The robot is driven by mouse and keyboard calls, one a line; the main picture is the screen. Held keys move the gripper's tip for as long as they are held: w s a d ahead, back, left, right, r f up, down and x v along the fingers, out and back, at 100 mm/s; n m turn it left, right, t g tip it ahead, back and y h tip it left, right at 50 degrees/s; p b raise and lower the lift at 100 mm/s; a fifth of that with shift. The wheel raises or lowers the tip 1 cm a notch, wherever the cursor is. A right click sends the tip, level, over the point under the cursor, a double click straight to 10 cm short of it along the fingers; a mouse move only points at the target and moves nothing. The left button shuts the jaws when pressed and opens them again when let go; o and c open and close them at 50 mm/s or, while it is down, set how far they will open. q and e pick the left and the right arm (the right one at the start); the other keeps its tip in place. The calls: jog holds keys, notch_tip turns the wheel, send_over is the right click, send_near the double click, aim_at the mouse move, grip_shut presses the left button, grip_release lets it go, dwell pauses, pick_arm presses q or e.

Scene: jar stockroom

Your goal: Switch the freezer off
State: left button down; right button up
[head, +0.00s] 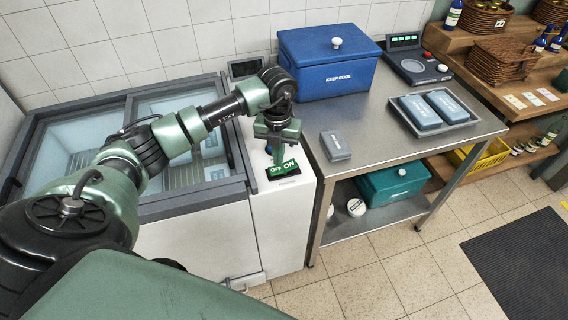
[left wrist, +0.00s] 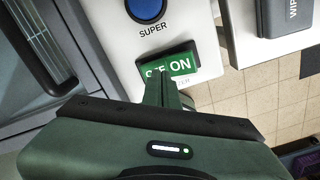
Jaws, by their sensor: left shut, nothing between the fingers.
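The chest freezer (head: 221,232) stands at the left with glass lids. Its rocker switch (head: 288,167), green with OFF and ON lettering, is on the white panel at its right end. The switch also shows in the left wrist view (left wrist: 183,66), ON uncovered and OFF partly hidden behind my fingers. My left gripper (head: 274,161) is shut and empty, pointing down at the OFF side. Its fingertips (left wrist: 160,82) overlap the switch in the picture; I cannot tell whether they touch it. Which side is pressed in is unclear. My right gripper is not in view.
A blue SUPER button (left wrist: 146,8) sits beside the switch. The steel table (head: 385,130) to the right carries a blue cool box (head: 327,75), a grey packet (head: 335,146), a tray (head: 468,118) and a scale (head: 417,67). The tiled floor in front is free.

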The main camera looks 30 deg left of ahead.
aim_at(279, 168)
pick_arm(q)
notch_tip(279, 168, up, 5)
jog(key=p, duration=0.3)
dwell(0.5)
